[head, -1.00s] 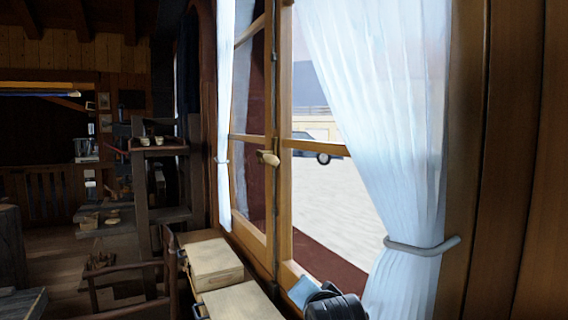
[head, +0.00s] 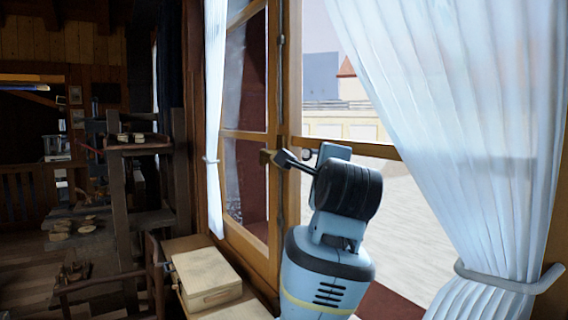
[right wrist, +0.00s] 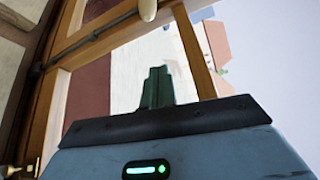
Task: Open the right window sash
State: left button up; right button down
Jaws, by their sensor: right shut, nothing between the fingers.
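My left gripper is not in view.
A white curtain (head: 455,130), gathered by a tieback (head: 505,280), hangs right of the sash. A narrower curtain (head: 214,110) hangs at the left. A pale wooden box (head: 207,275) stands below the window. Shelving (head: 140,145) is farther left.

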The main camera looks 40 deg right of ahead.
send_near(311, 165)
jog(key=x, duration=0.4)
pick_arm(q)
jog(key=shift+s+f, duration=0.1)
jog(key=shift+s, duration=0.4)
pick_arm(e)
jog(key=a, duration=0.1)
jog(key=w+a, duration=0.1)
jog(key=a+r, duration=0.1)
jog(key=shift+w+a, duration=0.25)
jog(key=shift+w, duration=0.05)
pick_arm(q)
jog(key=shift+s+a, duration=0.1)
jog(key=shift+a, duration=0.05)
pick_arm(e)
jog(key=shift+w+a, duration=0.1)
